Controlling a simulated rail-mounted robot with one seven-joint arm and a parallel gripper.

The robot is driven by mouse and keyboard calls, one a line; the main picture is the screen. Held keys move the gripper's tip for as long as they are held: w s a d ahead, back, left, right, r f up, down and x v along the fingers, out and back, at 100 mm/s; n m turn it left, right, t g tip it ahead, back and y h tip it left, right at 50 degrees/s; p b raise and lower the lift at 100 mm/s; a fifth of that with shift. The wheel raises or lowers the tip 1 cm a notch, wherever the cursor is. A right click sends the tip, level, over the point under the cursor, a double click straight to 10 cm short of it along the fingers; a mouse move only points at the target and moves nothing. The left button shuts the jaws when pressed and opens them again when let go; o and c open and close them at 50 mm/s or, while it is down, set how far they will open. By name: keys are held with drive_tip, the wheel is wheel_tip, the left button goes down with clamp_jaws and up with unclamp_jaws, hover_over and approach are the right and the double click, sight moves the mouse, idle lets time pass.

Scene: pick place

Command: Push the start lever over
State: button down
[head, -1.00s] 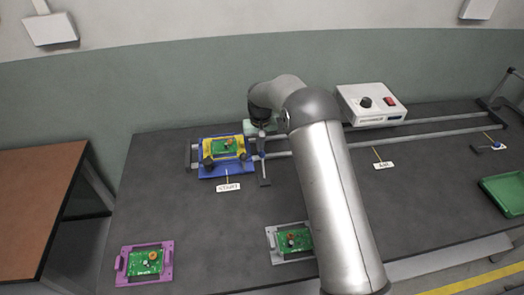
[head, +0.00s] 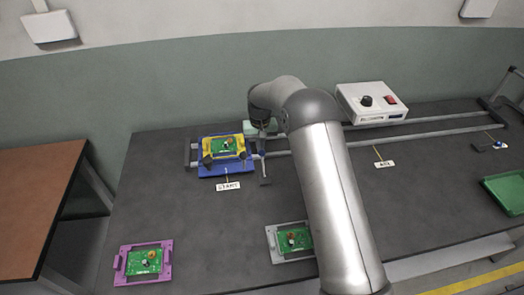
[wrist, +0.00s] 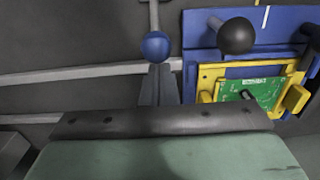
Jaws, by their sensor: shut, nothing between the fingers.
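The start lever has a blue ball knob (wrist: 156,46) on a thin grey rod, seen at the top of the wrist view. In the head view the lever (head: 264,172) stands just right of the blue carriage, near the START sign (head: 228,185). My gripper (wrist: 158,82) is shut and empty, its fingertips close to the blue knob; I cannot tell whether they touch. In the head view my arm partly hides the gripper. The blue carriage (wrist: 198,28) bears a yellow fixture (wrist: 206,78) with a green circuit board (wrist: 238,92).
A black ball knob (wrist: 237,36) stands beside the blue one. Two rails (head: 420,137) run right to another signed station. A white control box (head: 370,103) stands behind them. A purple tray (head: 120,270), a grey tray (head: 272,247) and a green bin (head: 500,190) lie farther forward.

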sight(262, 151)
drive_tip(key=shift+s+f, duration=0.1)
drive_tip(key=shift+s+d+f+b, duration=0.1)
drive_tip(key=shift+s+d+b, duration=0.15)
drive_tip(key=shift+s, duration=0.65)
drive_tip(key=shift+s+d+b, duration=0.15)
drive_tip(key=shift+s+b, duration=0.2)
drive_tip(key=shift+s, duration=0.5)
drive_tip(key=shift+s+d+b, duration=0.25)
drive_tip(key=shift+s+b, duration=0.05)
drive_tip(key=shift+s, duration=0.7)
drive_tip(key=shift+s+d+b, duration=0.2)
drive_tip(key=shift+s+b, duration=0.05)
drive_tip(key=shift+s, duration=0.75)
wheel_tip(262, 151, up, 8)
drive_tip(key=w+p, duration=0.1)
drive_tip(key=p, duration=0.3)
drive_tip(key=shift+p, duration=0.3)
drive_tip(key=shift+a, duration=0.1)
drive_tip(key=shift+r, duration=0.2)
